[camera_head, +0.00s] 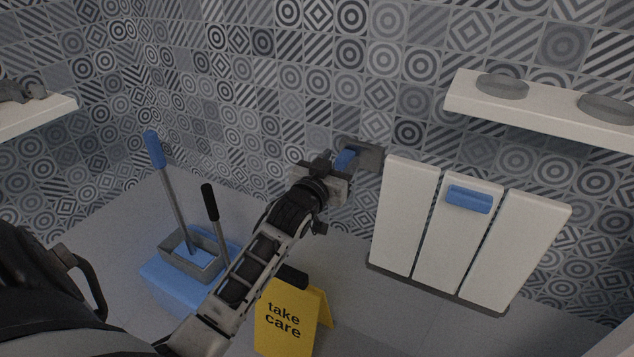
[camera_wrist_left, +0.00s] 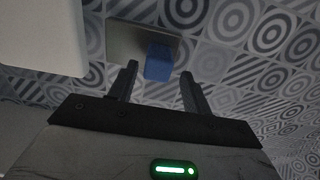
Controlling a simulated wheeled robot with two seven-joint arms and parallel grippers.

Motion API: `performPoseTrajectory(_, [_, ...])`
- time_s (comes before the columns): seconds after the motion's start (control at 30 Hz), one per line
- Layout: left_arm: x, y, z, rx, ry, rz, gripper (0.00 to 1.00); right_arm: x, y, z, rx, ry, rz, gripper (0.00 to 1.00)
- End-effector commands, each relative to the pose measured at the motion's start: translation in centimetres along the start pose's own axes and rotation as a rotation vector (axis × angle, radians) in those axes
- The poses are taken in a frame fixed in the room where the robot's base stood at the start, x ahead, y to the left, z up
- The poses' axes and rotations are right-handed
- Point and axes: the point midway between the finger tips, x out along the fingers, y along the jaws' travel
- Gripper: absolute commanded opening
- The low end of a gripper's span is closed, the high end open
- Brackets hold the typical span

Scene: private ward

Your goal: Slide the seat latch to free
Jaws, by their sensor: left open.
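The seat latch is a blue knob (camera_head: 346,159) on a grey wall plate (camera_head: 371,155), just left of the folded white slatted seat (camera_head: 405,215). My left gripper (camera_head: 335,168) reaches up to the latch from the lower left. In the left wrist view, the blue knob (camera_wrist_left: 159,62) sits between and slightly beyond the tips of my open left gripper (camera_wrist_left: 158,78). A gap shows on each side, so neither finger appears to touch it. The plate (camera_wrist_left: 128,42) is behind it. The gripper hides part of the knob in the head view. My right gripper is out of view.
A blue handle (camera_head: 468,199) is on the seat's middle slat. A white shelf (camera_head: 545,108) with grey round dishes is at upper right. A yellow sign (camera_head: 284,322) and a blue bucket (camera_head: 165,283) with long handles stand below. The patterned wall is close behind the latch.

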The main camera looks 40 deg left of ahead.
Motion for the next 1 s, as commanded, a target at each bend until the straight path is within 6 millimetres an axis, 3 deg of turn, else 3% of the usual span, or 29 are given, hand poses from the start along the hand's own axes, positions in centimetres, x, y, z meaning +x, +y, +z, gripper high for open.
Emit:
performPoseTrajectory(0.3, [-7.9,0.0,0.1,-0.001,-0.006,-0.001,0.49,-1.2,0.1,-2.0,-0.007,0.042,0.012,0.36])
performPoseTrajectory(0.5, [-11.8,-0.1,-0.1,0.000,-0.003,-0.003,0.49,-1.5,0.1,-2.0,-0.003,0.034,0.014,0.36])
performPoseTrajectory(0.7, [-13.6,-0.1,0.0,0.000,-0.001,-0.002,0.49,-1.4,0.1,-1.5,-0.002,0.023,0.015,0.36])
performPoseTrajectory(1.0, [-13.9,-0.1,-0.1,0.000,0.000,-0.002,0.49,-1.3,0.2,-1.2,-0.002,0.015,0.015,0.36])
